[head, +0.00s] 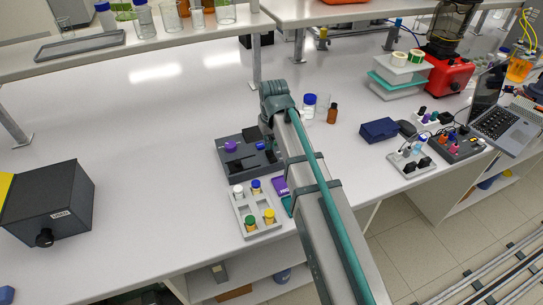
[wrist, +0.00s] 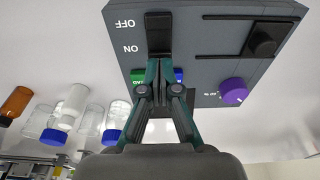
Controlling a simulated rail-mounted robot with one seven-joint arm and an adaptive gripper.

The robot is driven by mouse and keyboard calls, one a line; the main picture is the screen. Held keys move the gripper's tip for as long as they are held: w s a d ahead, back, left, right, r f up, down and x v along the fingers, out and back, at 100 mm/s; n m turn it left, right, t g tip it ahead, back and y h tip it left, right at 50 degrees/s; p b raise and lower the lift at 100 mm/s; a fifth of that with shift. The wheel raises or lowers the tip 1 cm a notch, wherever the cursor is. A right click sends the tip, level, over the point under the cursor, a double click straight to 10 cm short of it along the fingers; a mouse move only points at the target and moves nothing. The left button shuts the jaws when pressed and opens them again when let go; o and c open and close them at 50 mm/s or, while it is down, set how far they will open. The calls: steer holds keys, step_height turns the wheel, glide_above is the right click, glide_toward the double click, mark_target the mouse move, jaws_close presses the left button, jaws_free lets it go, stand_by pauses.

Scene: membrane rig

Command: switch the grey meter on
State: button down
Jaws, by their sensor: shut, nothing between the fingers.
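The grey meter (head: 262,163) is a dark grey box on the white bench, left of my arm. In the wrist view its panel (wrist: 205,50) fills the top, with a purple knob (wrist: 233,91), a black slider knob (wrist: 262,40), and green and blue buttons partly behind my fingers. A black switch (wrist: 158,35) sits beside the printed words OFF and ON, which appear upside down. My gripper (wrist: 163,63) is shut and empty, its fingertips at the switch's ON end. I cannot tell contact or the switch's setting.
A pale rack (head: 239,213) with several capped vials stands just in front of the meter. Bottles (head: 332,113) stand behind and right of my arm. A black box (head: 48,203) is at far left. The bench between is clear.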

mark_target(270, 152)
steer(key=shift+f+b, duration=0.4)
steer(key=shift+f, duration=0.6)
stand_by(0.4)
steer(key=shift+r, duration=0.1)
steer(key=shift+r+p, duration=2.45)
steer(key=shift+r, duration=1)
